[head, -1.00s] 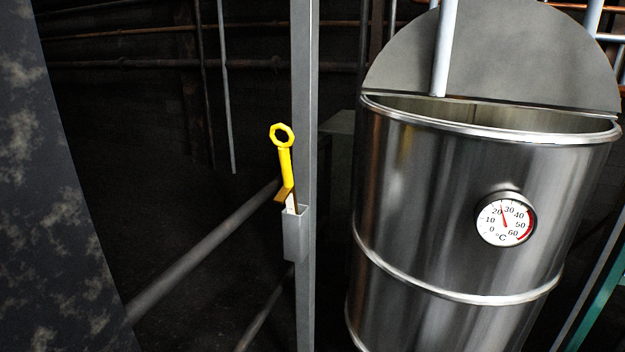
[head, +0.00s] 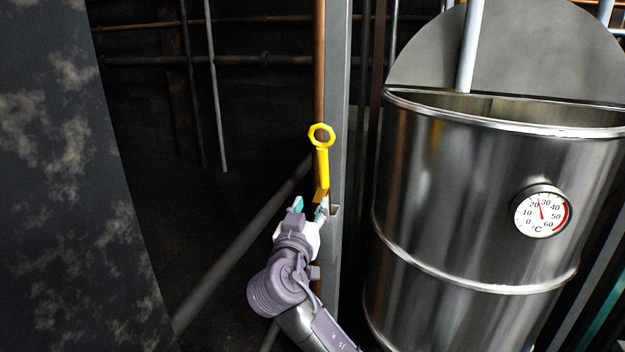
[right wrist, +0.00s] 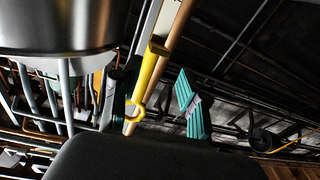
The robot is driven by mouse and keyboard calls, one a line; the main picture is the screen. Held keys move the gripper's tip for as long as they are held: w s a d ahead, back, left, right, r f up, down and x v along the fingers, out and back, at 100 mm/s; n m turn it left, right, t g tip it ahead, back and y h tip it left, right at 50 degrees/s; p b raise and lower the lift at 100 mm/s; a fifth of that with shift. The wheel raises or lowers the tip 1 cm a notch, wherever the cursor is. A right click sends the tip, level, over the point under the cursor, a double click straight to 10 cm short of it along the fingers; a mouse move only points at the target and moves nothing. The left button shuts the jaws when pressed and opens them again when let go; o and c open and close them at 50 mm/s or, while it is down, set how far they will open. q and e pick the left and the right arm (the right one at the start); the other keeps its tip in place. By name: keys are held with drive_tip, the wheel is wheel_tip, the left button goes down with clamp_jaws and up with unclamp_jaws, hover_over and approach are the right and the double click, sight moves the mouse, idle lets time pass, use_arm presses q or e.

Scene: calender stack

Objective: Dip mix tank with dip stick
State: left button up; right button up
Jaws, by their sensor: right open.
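A teal finger pad (right wrist: 193,103) of the right gripper shows beside the stick. The mix tank (head: 460,190) is shiny steel, to the right, its top half open. My left gripper is not in view.
The grey post (head: 340,100) stands between the stick and the tank. A round thermometer (head: 541,211) sits on the tank's front. A dark mottled surface (head: 70,180) fills the left. A slanted pipe (head: 240,250) runs behind my arm.

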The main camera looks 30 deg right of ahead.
drive_tip(key=m+h, duration=0.2)
approach(322, 161)
drive_tip(key=f+x, duration=0.1)
drive_tip(key=x, duration=0.2)
drive_tip(key=shift+w+d+r+p, duration=0.2)
drive_tip(key=shift+w+r, duration=0.05)
drive_tip(key=shift+r, duration=0.15)
drive_tip(key=shift+w+d+r+p, duration=0.15)
drive_tip(key=shift+w+d+r, duration=0.05)
drive_tip(key=shift+r, duration=0.25)
drive_tip(key=p+x, duration=0.1)
drive_tip(key=x, duration=0.3)
drive_tip(key=shift+p, duration=0.4)
drive_tip(key=shift+w+d+f+b, duration=0.25)
drive_tip(key=shift+d+b, duration=0.1)
drive_tip(key=shift+b, duration=0.2)
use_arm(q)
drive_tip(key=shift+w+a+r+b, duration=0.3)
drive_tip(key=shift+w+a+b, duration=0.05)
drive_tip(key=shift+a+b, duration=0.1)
use_arm(e)
drive_tip(key=shift+x, duration=1.1)
drive_tip(key=shift+a+r, duration=0.1)
drive_tip(key=shift+r, duration=0.15)
